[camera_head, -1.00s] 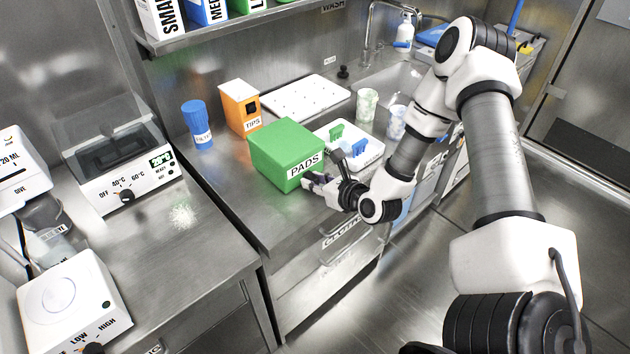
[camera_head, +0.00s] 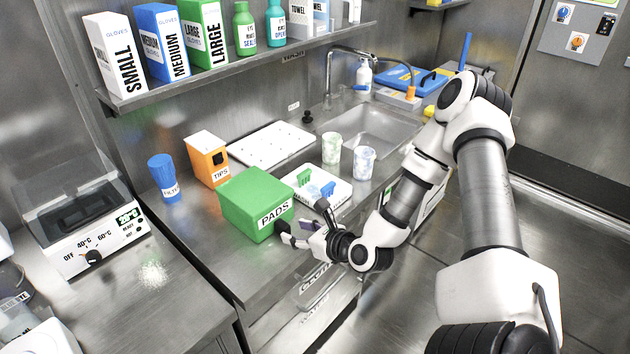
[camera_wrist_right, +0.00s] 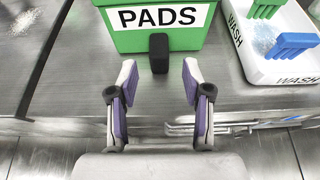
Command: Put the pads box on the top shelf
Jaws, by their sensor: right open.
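The pads box (camera_head: 245,205) is a green box with a white PADS label, standing upright on the steel counter near its front edge. In the right wrist view the box (camera_wrist_right: 130,40) shows at the top, with a black handle-like block (camera_wrist_right: 158,53) at its front. My right gripper (camera_head: 303,222) is in front of the box, open and empty. In the wrist view its two fingers (camera_wrist_right: 158,75) stand to either side of the block, a little short of the box. A wall shelf (camera_head: 240,64) is above the counter. My left gripper is not in view.
The shelf holds glove boxes (camera_head: 163,45), green bottles (camera_head: 244,30) and other cartons. Near the pads box stand an orange tips box (camera_head: 208,160), a blue filter container (camera_head: 163,175), a white wash tray (camera_head: 325,190) and cups (camera_head: 363,162). A white board (camera_head: 270,145) lies behind.

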